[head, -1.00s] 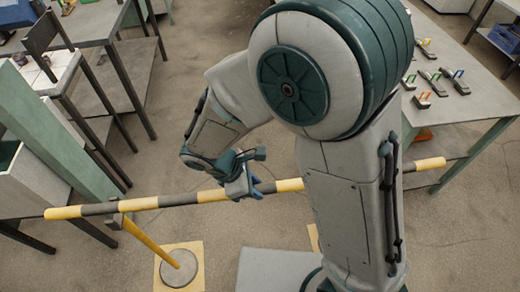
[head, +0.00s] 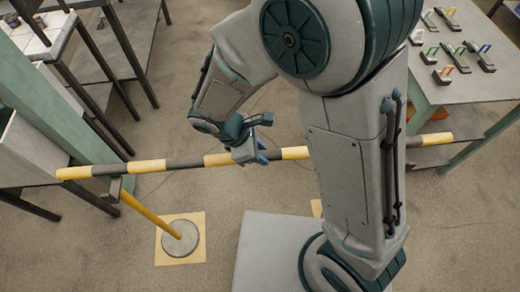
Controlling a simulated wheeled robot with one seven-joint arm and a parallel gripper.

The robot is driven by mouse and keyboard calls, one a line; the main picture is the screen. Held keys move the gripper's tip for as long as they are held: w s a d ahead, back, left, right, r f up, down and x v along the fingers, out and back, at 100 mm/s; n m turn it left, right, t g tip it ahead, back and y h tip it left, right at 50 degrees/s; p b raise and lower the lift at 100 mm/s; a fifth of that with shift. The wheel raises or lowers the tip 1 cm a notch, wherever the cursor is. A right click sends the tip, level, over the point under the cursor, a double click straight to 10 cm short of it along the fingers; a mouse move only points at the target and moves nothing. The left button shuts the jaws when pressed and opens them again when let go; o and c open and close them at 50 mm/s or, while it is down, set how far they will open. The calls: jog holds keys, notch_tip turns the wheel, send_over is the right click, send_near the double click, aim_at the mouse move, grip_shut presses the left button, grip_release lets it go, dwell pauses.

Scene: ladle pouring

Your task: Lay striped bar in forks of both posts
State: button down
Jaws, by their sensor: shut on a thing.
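The striped bar (head: 185,163), yellow and dark grey, runs level-looking across the head view, from the left side to beyond my arm. My gripper (head: 251,154) is shut on it near its middle. The left post (head: 148,213) is a yellow pole with a round grey base (head: 181,238) on a yellow floor square. Its dark fork (head: 116,187) shows just below the bar in the picture; I cannot tell whether the bar is above it or beside it. The right post and its fork are hidden behind my arm.
A workbench (head: 475,85) with several small tools stands at the right, and the bar's right end shows near its front legs. A green beam (head: 55,115) and dark-legged tables stand at the left, near the bar's left end. The floor between is open.

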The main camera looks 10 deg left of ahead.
notch_tip(320, 180, down, 10)
jog(key=b, duration=0.7)
jog(key=shift+r, duration=0.15)
dwell(0.4)
jog(key=c, duration=1.1)
grip_release()
jog(key=shift+o, duration=0.2)
jog(key=v, duration=1.3)
jog(key=shift+a+r+p, duration=0.15)
jog(key=shift+r+p, duration=0.2)
jog(key=shift+p, duration=0.05)
